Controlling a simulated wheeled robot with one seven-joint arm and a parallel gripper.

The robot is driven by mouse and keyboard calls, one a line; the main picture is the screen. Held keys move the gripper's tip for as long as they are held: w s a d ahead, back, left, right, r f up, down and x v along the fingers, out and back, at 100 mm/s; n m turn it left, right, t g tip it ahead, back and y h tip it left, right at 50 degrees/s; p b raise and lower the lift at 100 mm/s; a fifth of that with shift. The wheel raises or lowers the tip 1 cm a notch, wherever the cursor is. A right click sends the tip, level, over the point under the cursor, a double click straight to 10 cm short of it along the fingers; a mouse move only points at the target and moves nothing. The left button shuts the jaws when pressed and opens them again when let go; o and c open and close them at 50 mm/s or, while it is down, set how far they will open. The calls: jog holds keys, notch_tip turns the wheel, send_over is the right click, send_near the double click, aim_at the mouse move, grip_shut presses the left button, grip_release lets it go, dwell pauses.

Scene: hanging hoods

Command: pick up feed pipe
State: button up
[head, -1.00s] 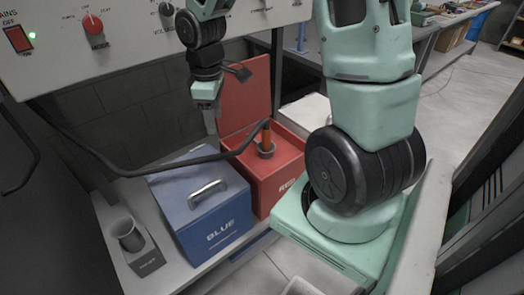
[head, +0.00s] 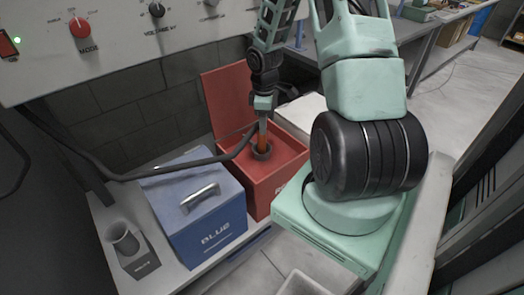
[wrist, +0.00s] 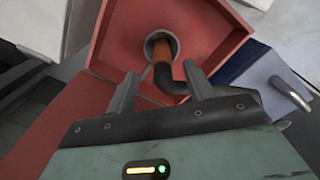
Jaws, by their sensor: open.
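The feed pipe, an orange-brown tube (head: 261,142) joined to a black hose, stands in a round grey socket in the red box (head: 284,165). The pipe also shows in the wrist view (wrist: 162,68), its lower end inside the grey ring and its black elbow (wrist: 176,88) bending right. My gripper (head: 263,128) is just above and at the pipe in the head view. In the wrist view my gripper (wrist: 158,88) has its fingers apart, one on each side of the pipe and elbow. Whether either finger touches the pipe is not clear.
The red box's raised lid (head: 226,100) stands behind the socket. A closed blue box (head: 208,228) with a metal handle is to its left, and a grey holder with a cup (head: 126,240) farther left. The black hose (head: 150,172) runs across the blue box's back. A control panel overhangs behind.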

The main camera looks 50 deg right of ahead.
aim_at(262, 138)
jog(key=shift+w+a+f+p, duration=0.15)
jog(key=shift+f+p, duration=0.1)
jog(key=shift+f, duration=1.7)
jog(key=shift+w+a+f+p, duration=0.1)
jog(key=shift+f+p, duration=0.1)
jog(key=shift+f, duration=1.7)
grip_shut()
